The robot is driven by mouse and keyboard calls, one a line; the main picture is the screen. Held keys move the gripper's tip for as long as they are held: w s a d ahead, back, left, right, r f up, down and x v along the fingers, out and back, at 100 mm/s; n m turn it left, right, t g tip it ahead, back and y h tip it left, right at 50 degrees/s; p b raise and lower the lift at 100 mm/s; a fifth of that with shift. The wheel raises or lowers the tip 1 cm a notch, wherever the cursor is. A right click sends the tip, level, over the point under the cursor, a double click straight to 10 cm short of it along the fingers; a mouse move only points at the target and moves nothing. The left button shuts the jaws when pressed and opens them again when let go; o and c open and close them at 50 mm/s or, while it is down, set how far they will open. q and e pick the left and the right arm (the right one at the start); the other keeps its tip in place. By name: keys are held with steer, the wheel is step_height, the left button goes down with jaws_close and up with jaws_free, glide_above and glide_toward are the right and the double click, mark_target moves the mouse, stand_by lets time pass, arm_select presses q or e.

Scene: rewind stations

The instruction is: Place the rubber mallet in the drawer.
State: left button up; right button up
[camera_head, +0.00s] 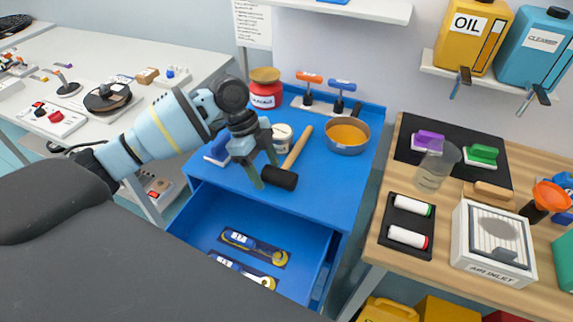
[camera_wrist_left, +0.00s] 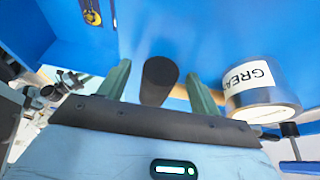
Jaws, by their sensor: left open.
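The rubber mallet, with a black head (camera_head: 280,178) and a wooden handle (camera_head: 297,149), lies on the blue cabinet top near its front edge. My left gripper (camera_head: 267,172) is open just above the mallet head. In the left wrist view the black head (camera_wrist_left: 158,80) shows between the two spread fingers (camera_wrist_left: 158,70), and I cannot tell whether they touch it. The blue drawer (camera_head: 203,219) below stands pulled open. My right gripper is not in view.
A grease tin (camera_wrist_left: 262,92) stands close beside the gripper. A copper-coloured bowl (camera_head: 347,136), a red jar (camera_head: 266,92) and T-handled tools (camera_head: 309,92) stand farther back. A wooden bench (camera_head: 455,205) with several items is at right. The drawer's left part looks clear.

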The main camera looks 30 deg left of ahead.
arm_select(q)
steer(key=shift+c, duration=0.4)
steer(key=c, duration=1.3)
steer(key=shift+r, duration=0.85)
steer(key=shift+s+d+r, duration=0.1)
steer(key=shift+d+r, duration=0.05)
steer(key=shift+r, duration=0.35)
steer(key=shift+s+d+r, duration=0.1)
steer(key=shift+d+r, duration=0.05)
steer(key=shift+r, duration=0.35)
steer(key=s+d, duration=0.2)
steer(key=d, duration=0.2)
steer(key=s+d+r, duration=0.1)
steer(key=s+d, duration=0.2)
steer(key=d, duration=0.1)
steer(key=s+d, duration=0.3)
steer(key=d, duration=0.1)
steer(key=shift+s+d+r, duration=0.15)
steer(key=shift+s+d, duration=0.05)
steer(key=shift+d, duration=0.2)
